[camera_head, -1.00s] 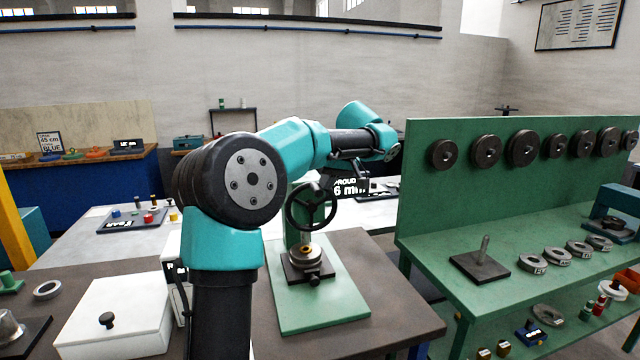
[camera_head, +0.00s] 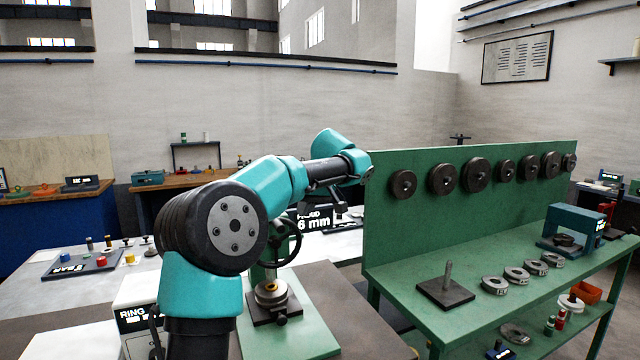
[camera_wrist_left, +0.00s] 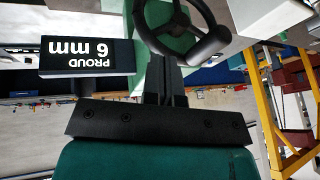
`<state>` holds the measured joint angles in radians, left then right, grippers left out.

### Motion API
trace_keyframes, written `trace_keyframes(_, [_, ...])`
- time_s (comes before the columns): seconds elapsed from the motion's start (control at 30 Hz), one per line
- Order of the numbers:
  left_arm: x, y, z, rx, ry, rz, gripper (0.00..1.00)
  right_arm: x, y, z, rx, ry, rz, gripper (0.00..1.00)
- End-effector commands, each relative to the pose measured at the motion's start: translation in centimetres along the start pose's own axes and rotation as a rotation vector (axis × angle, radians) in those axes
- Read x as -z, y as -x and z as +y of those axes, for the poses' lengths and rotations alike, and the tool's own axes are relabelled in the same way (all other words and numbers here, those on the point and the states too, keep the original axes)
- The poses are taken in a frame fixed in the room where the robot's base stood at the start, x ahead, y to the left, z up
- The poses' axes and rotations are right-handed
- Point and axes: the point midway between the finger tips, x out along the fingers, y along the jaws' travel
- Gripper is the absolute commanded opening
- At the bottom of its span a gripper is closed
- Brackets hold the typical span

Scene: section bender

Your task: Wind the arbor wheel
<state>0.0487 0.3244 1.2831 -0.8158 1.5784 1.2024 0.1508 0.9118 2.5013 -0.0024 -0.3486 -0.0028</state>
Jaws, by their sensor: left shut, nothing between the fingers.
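The arbor press has a dark spoked wheel (camera_head: 300,236) on a green post, above a round metal piece on a dark base (camera_head: 285,308). My own arm hides the wheel's left part in the head view. In the left wrist view the wheel (camera_wrist_left: 143,24) fills the top middle, with a thick dark handle (camera_wrist_left: 208,46) at its rim. My left gripper (camera_wrist_left: 165,68) is shut and empty, its fingers pointing at the wheel's rim; I cannot tell whether they touch it. In the head view the left gripper (camera_head: 336,208) is small and dark, right of the wheel. My right gripper is not in view.
A sign reading "PROUD 6 mm" (camera_head: 315,219) stands behind the wheel. A green bench (camera_head: 420,270) with a tall back panel, a pin plate (camera_head: 446,292) and several rings stands at right. A white box (camera_head: 135,315) is at left. The brown table is clear right of the press.

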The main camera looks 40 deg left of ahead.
Motion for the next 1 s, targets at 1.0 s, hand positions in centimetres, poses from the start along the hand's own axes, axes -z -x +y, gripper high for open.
trace_keyframes(1.0, [0.0, 9.2, 0.1, -0.002, 0.002, 0.001, 0.0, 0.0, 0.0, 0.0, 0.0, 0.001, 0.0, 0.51])
